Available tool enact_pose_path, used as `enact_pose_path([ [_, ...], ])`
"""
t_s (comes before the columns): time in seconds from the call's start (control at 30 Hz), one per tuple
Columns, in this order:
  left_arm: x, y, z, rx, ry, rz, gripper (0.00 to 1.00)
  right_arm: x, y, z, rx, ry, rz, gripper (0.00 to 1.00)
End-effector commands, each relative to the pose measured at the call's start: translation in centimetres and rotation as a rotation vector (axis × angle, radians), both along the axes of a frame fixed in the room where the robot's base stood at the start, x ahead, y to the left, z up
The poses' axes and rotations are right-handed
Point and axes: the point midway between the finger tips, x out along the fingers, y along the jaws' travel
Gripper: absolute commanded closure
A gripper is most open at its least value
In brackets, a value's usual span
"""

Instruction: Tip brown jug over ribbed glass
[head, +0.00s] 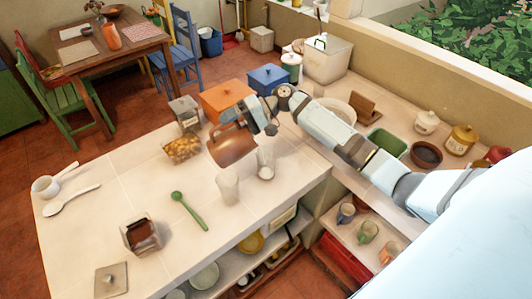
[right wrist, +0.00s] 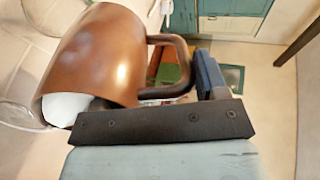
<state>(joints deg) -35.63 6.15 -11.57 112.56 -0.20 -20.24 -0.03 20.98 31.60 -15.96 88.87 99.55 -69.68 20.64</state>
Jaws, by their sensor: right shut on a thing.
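The brown jug (head: 233,147) hangs in the air above the counter, tilted with its mouth toward the lower left. My right gripper (head: 266,115) is shut on its handle. The right wrist view shows the jug (right wrist: 95,55) close up, its dark handle (right wrist: 180,65) at the jaw, and something white (right wrist: 65,109) at its mouth. A clear, faintly ribbed-looking glass (head: 228,188) stands upright on the counter, below the jug. A second clear glass (head: 265,163) stands to its right; fine ribbing is hard to tell. My left gripper is out of view.
Left of the jug stand a glass container of yellow-orange pieces (head: 183,149) and a grey-lidded jar (head: 186,113). An orange box (head: 226,97) is behind. A green spoon (head: 188,209) and a dark-filled square jar (head: 141,235) lie nearer. The counter's left middle is mostly clear.

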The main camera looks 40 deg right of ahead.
Motion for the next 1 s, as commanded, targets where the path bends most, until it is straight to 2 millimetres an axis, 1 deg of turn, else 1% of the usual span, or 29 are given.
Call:
enact_pose_path([
  [0.1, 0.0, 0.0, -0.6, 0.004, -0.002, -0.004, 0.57, 0.0, -0.2, -0.2, 0.018, -0.006, -0.001, 0.83],
  [0.4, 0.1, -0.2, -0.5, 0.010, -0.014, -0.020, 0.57, -0.1, -0.5, 0.0, 0.050, -0.015, 0.000, 0.83],
  [0.63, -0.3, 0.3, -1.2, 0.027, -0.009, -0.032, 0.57, -0.1, -0.6, -0.2, 0.068, -0.018, 0.000, 0.83],
  [1.0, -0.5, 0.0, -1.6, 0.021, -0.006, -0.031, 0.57, -0.2, -1.0, -0.2, 0.089, -0.023, 0.000, 0.83],
])
